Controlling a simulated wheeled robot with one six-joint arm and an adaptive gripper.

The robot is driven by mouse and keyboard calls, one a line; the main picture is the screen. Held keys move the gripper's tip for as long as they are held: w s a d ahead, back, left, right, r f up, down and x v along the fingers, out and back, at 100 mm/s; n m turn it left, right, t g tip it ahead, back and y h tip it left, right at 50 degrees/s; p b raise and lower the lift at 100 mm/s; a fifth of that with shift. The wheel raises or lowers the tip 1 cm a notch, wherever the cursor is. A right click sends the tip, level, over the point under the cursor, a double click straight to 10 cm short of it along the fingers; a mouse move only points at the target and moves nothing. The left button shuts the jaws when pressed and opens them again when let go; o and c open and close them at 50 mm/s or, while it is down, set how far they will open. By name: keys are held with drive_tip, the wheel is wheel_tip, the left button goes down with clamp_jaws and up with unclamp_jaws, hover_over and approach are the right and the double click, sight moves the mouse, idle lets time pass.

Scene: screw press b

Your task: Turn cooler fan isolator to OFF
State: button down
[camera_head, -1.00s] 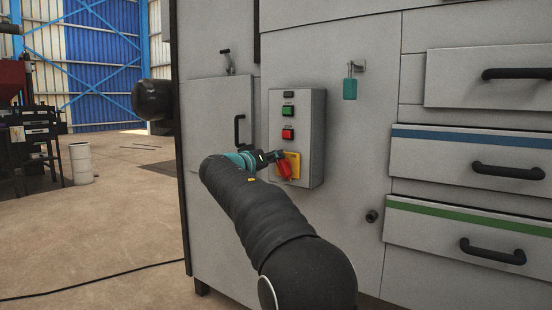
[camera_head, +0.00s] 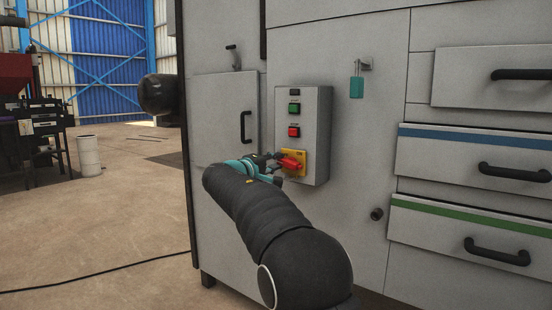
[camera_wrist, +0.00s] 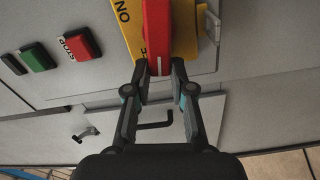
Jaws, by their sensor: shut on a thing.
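The isolator is a red handle (camera_head: 292,163) on a yellow plate (camera_head: 300,155), low on a grey control box (camera_head: 316,130). My gripper (camera_head: 276,160) is at the handle, with its jaws at the handle's left end. In the wrist view my gripper (camera_wrist: 159,70) is shut on the end of the red handle (camera_wrist: 157,35), one finger on each side. The yellow plate (camera_wrist: 128,22) there shows "ON"; other lettering is partly covered by the handle. In the head view the handle lies close to horizontal.
A green button (camera_head: 294,108) and a red button (camera_head: 293,131) sit above the isolator. A teal tag (camera_head: 356,87) hangs to the right. A cabinet door with a black handle (camera_head: 246,127) is to the left. Drawers with black handles (camera_head: 514,172) are at the right.

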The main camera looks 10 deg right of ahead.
drive_tip(key=shift+f+n, duration=0.25)
drive_tip(key=shift+n, duration=0.75)
drive_tip(key=c, duration=1)
unclamp_jaws()
drive_tip(key=shift+f, duration=0.1)
drive_tip(key=v, duration=1.2)
